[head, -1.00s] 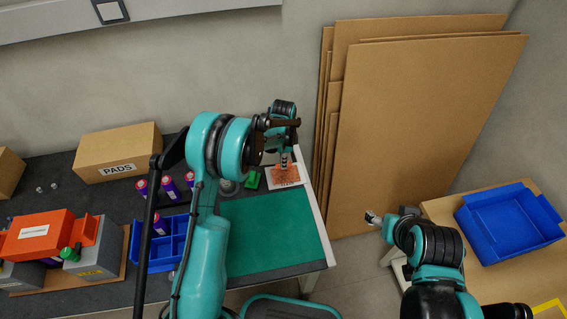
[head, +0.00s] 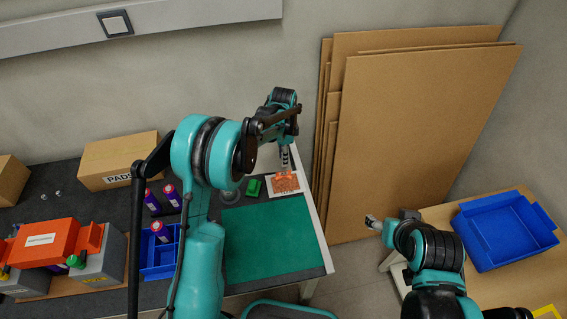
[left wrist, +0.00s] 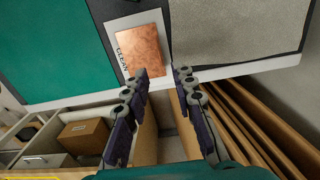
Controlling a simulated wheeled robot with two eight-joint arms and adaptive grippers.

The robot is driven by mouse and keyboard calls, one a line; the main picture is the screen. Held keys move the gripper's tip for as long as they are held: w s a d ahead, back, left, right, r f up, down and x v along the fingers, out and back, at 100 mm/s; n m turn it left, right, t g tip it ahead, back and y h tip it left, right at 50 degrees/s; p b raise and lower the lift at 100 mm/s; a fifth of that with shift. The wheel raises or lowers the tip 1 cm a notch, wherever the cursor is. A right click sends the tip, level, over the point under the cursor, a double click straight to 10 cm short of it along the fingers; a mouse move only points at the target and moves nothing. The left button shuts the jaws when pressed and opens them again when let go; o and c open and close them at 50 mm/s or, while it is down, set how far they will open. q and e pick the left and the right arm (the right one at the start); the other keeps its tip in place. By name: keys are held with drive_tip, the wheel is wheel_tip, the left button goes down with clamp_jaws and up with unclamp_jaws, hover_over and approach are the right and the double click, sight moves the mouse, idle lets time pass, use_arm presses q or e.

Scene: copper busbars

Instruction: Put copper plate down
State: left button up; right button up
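The copper plate (head: 287,185) lies flat on a white card at the right end of the dark bench. In the left wrist view, the copper plate (left wrist: 140,50) lies on the white card (left wrist: 112,31) marked CLEAN. My left gripper (head: 284,168) points down over the plate in the head view. In the left wrist view, my left gripper (left wrist: 162,72) has its fingers apart with nothing between them, and the plate is beyond the fingertips. My right gripper (head: 372,221) is away to the right, empty as far as I see, and too small to tell its opening.
A green mat (head: 275,240) lies in front of the card, and a small green object (head: 253,188) is left of it. Large cardboard sheets (head: 420,140) lean on the wall right of the bench. A blue tray (head: 505,230) stands on the side table.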

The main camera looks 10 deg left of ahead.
use_arm(q)
drive_tip(key=s+a+r+n+t, duration=0.1)
drive_tip(key=s+r+n+t, duration=0.15)
drive_tip(key=s+r, duration=0.45)
drive_tip(key=s+a+r+n+t, duration=0.1)
drive_tip(key=s+a+r+n, duration=0.2)
drive_tip(key=r, duration=0.6)
drive_tip(key=s+a+n+t, duration=0.1)
drive_tip(key=s+n+t, duration=0.3)
drive_tip(key=s, duration=1.3)
drive_tip(key=n, duration=0.4)
drive_tip(key=shift+s+r+p, duration=0.15)
drive_tip(key=shift+s+p, duration=0.1)
drive_tip(key=shift+p, duration=0.05)
